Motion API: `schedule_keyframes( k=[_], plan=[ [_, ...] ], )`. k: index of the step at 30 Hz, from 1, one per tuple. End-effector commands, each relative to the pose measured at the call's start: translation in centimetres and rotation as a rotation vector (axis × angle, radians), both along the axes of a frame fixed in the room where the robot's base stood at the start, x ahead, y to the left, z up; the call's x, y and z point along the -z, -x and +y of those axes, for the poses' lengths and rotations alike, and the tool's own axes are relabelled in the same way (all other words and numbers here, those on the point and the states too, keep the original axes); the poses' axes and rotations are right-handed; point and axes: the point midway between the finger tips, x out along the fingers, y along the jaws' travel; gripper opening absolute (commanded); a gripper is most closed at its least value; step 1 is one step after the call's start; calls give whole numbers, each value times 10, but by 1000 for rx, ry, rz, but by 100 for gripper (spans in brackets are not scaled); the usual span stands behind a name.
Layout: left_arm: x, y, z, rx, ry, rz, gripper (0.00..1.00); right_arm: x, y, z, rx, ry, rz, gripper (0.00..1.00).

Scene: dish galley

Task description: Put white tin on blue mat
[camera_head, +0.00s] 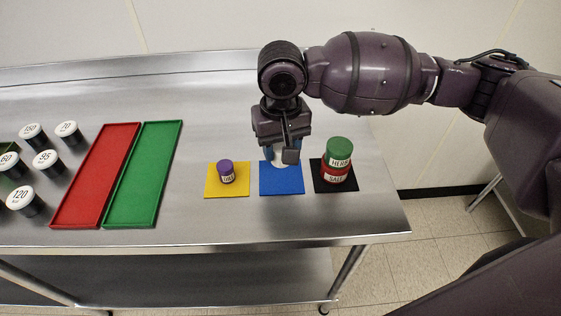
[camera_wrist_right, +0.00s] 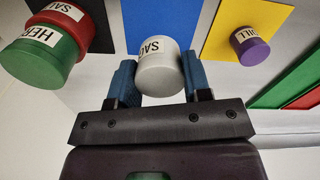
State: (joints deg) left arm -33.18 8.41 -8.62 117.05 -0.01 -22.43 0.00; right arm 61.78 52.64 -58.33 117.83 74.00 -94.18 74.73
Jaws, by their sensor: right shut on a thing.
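The white tin (camera_head: 280,159) is between the blue-tipped fingers of my right gripper (camera_head: 282,154), partly hidden by them in the head view. In the right wrist view the white tin (camera_wrist_right: 160,68) has a label starting "SA", and my right gripper (camera_wrist_right: 160,84) is shut on it. The blue mat (camera_head: 282,184) lies flat on the steel table, and the tin is over its far part. I cannot tell whether the tin touches the mat. The blue mat also shows in the right wrist view (camera_wrist_right: 140,25). My left gripper is not in view.
A purple tin (camera_head: 226,171) stands on a yellow mat (camera_head: 228,192) to the left. A green tin (camera_head: 339,150) sits on a red tin (camera_head: 335,173) on a black mat (camera_head: 334,187) to the right. Red (camera_head: 62,219) and green trays (camera_head: 112,222) and several white-topped jars (camera_head: 67,130) lie farther left.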

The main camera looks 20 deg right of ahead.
Motion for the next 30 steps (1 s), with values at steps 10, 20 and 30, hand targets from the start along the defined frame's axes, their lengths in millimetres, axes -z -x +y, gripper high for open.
schedule_keyframes(
  k=[10, 20, 30],
  plan=[
    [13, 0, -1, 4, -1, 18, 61, 50, 0, 0, 0, 0, 5, 20],
    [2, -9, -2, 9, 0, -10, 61, 49, 0, 0, 1, 0, 2, 20],
    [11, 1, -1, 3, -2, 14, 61, 50, 0, 0, 0, 0, 2, 70]
  ],
)
